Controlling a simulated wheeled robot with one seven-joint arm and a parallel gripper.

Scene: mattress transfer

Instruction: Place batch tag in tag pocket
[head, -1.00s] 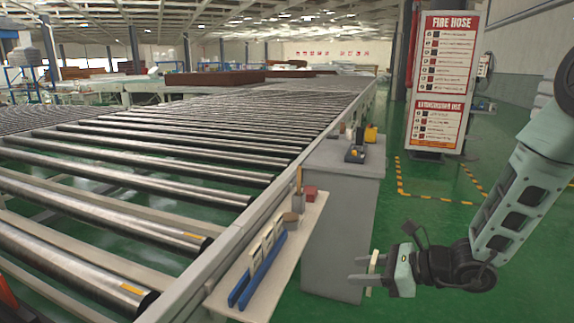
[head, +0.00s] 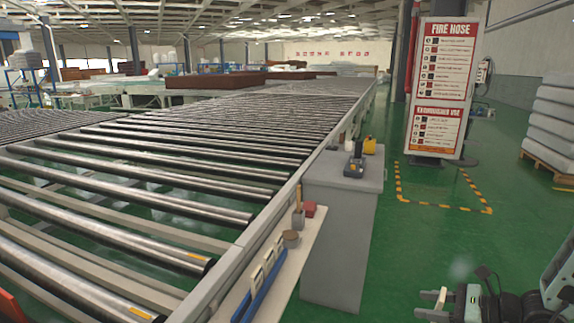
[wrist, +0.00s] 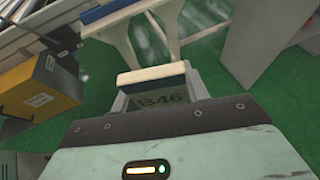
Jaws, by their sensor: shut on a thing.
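My gripper (head: 432,304) is low at the right of the head view, over the green floor and apart from the shelf. It is shut on the batch tag (head: 441,297), a small cream piece between the fingers. In the wrist view the tag shows a cream edge (wrist: 150,73) and a darker face marked B46 (wrist: 163,98). A blue rack (head: 262,293) with several cream tags standing in it (head: 264,270) is on the shelf beside the conveyor, left of my gripper. I cannot make out which thing is the tag pocket.
The roller conveyor (head: 150,195) fills the left. The shelf (head: 303,248) also holds a brown pot (head: 291,239) and a red block (head: 309,209). A grey cabinet (head: 338,235) stands behind it. A yellow box (wrist: 50,82) is at left in the wrist view. Floor around my gripper is clear.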

